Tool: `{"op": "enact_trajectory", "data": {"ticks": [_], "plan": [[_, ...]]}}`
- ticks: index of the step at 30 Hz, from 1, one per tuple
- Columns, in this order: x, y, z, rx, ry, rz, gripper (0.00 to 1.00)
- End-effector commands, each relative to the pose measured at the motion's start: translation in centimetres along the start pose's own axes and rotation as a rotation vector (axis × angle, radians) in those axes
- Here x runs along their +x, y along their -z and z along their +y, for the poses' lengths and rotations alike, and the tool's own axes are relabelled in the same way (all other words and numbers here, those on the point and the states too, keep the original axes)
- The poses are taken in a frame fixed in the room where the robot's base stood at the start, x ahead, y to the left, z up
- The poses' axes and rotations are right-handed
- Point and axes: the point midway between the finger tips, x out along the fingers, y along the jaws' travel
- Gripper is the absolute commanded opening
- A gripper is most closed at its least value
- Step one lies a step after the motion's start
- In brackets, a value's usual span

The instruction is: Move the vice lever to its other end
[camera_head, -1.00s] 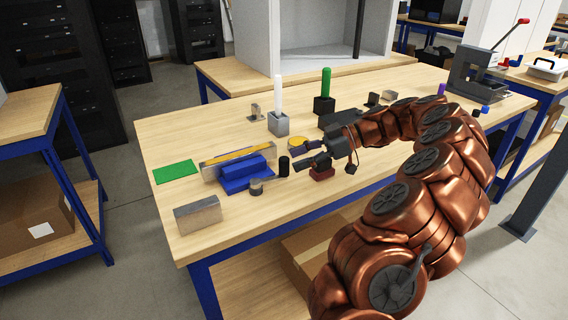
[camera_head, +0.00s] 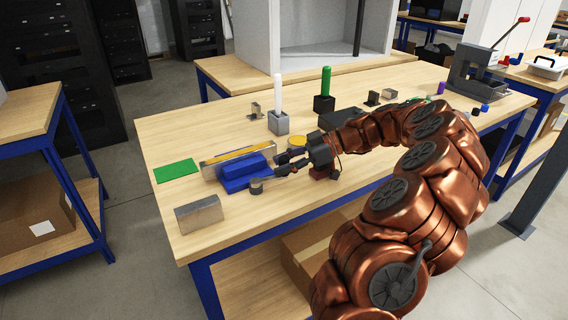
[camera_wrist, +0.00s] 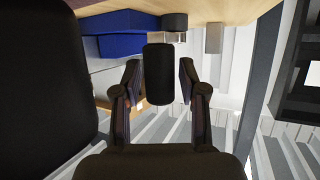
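The blue vice (camera_head: 236,176) sits near the front left part of the workbench. It also shows at the top of the wrist view (camera_wrist: 128,42). A grey round piece with a dark end (camera_head: 256,186) is at its front right. My gripper (camera_head: 282,165) is low over the bench just right of the vice, pointing left. In the wrist view a black cylindrical handle (camera_wrist: 158,75), apparently the lever's knob, stands between the two open fingers (camera_wrist: 160,85). A gap shows on each side of it. In the head view my gripper mostly hides this handle.
A metal block (camera_head: 199,214) lies at the front left and a green mat (camera_head: 177,171) at the left. A grey holder with a white rod (camera_head: 279,122) and a black holder with a green rod (camera_head: 324,103) stand behind my gripper. A yellow-topped round object (camera_head: 297,142) is close behind it.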

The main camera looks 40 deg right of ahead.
Motion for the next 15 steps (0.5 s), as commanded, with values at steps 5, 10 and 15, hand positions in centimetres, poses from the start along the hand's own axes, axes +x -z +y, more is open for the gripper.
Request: {"op": "enact_trajectory", "data": {"ticks": [5,10,15], "plan": [[-0.01,0.00,0.00,0.000,0.000,0.000,0.20],[-0.01,0.00,0.00,0.000,0.000,0.000,0.02],[-0.01,0.00,0.00,0.000,0.000,0.000,0.00]]}}
